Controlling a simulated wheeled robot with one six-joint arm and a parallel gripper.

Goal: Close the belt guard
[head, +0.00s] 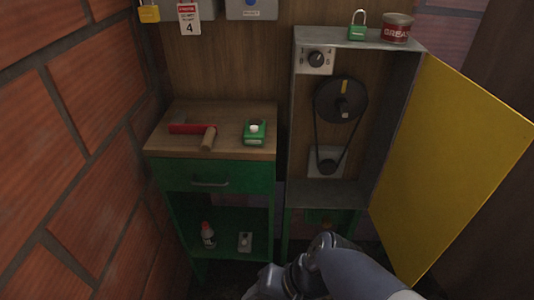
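The belt guard (450,165) is a yellow hinged panel. It stands wide open on the right side of a grey metal housing (375,135). Inside the housing, a black belt (322,135) runs from a large dark pulley (340,101) down to a smaller one (327,165). My arm reaches in from the bottom right, below the housing and left of the guard's lower corner. The end of my arm shows at the bottom edge, apart from the guard, but its fingertips cannot be made out.
A green padlock (357,28) and grease tin (397,28) sit on the housing. A brick wall (70,130) bounds the left.

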